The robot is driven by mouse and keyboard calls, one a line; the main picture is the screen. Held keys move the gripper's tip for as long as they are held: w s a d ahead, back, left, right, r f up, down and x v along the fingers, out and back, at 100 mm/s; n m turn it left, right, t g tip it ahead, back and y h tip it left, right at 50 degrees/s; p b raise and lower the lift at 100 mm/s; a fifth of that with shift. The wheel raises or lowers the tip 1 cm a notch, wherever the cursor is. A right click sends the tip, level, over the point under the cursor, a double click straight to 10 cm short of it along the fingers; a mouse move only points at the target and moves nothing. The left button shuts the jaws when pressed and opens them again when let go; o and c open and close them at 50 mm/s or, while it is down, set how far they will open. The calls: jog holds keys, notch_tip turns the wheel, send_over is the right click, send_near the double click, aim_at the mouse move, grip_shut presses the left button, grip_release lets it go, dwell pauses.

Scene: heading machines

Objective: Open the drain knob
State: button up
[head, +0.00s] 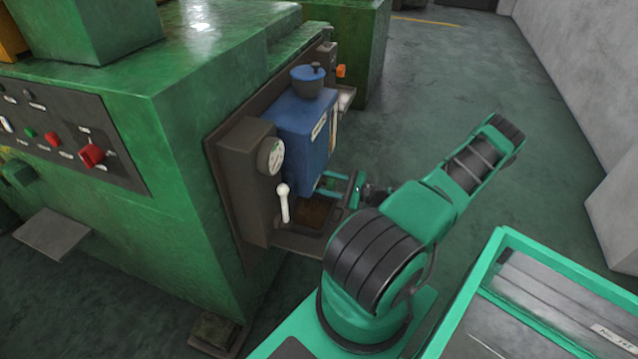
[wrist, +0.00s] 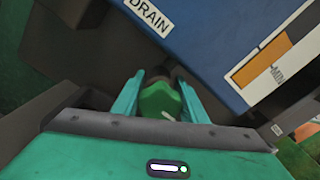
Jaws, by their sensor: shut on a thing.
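The green drain knob (wrist: 160,103) sits between the two teal fingers of my gripper (wrist: 160,88) in the wrist view. The fingers are shut on it, one on each side. A short pale mark shows at its lower right. The knob is under the blue tank (wrist: 215,45), next to the white "DRAIN" label (wrist: 148,18). In the head view my gripper (head: 326,184) reaches in under the blue tank (head: 300,135) from the right. The knob cannot be made out there.
A dark box with a round gauge (head: 270,156) and a white-handled lever (head: 283,200) stands left of the tank. A brownish tray (head: 312,214) lies below. The green machine (head: 190,130) fills the left. Open floor (head: 450,90) lies behind my arm.

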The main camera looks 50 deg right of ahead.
jog(key=shift+o, duration=0.2)
jog(key=shift+s+f, duration=0.1)
jog(key=shift+f, duration=0.1)
jog(key=o, duration=0.8)
jog(key=shift+c, duration=0.2)
jog(key=shift+r, duration=0.1)
jog(key=v, duration=1)
jog(key=shift+s+d, duration=0.2)
jog(key=shift+s, duration=0.1)
